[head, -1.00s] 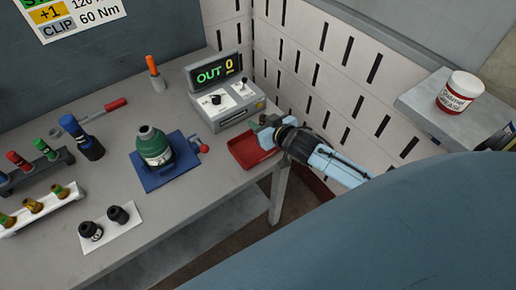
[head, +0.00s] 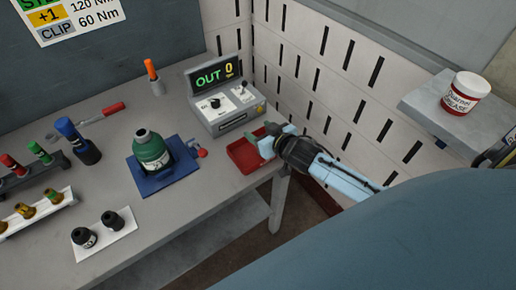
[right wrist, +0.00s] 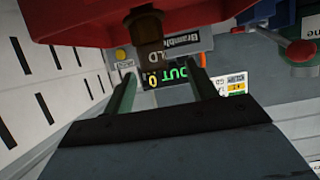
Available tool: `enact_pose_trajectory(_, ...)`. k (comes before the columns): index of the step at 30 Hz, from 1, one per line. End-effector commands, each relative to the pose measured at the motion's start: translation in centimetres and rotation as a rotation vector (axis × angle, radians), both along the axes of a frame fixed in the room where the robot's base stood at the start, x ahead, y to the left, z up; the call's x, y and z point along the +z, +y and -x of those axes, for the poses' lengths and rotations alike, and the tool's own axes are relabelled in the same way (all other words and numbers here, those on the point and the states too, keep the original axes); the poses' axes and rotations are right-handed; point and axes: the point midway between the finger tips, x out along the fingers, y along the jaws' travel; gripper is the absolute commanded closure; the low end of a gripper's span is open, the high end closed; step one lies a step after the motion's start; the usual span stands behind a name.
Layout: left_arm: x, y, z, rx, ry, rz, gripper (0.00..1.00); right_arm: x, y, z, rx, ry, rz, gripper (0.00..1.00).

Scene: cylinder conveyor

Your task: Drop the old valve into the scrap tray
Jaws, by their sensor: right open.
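The red scrap tray (head: 240,158) sits at the right end of the bench; its red wall fills the top of the right wrist view (right wrist: 80,20). My right gripper (head: 268,141) is at the tray's right side, over its edge. In the right wrist view its two green fingers (right wrist: 160,92) stand apart with nothing between them. A dark brown valve-like piece (right wrist: 149,28) shows beyond the fingertips, against the red tray; I cannot tell whether it rests in it. The head view does not show this piece clearly. My left gripper is not in view.
A green cylinder (head: 151,150) with an open neck stands in a blue clamp (head: 150,182). Behind the tray is a grey control box (head: 228,105). Black caps (head: 97,230) lie on a white plate. A slotted wall (head: 350,100) bounds the right side.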

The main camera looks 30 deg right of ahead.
Motion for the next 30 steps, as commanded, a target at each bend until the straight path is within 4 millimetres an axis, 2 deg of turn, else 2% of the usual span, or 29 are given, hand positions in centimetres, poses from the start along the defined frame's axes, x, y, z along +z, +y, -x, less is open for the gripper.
enact_pose_trajectory(5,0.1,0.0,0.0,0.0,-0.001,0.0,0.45,0.3,0.0,1.0,0.001,0.001,-0.001,0.43)
enact_pose_trajectory(8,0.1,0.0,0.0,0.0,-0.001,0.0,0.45,0.8,-0.2,2.3,0.001,0.001,-0.001,0.43)
enact_pose_trajectory(21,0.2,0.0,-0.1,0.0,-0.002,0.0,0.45,4.0,-0.7,9.8,0.001,0.001,-0.001,0.43)
enact_pose_trajectory(30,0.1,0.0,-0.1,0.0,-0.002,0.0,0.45,5.1,-1.0,12.1,0.0,-0.001,0.0,0.43)
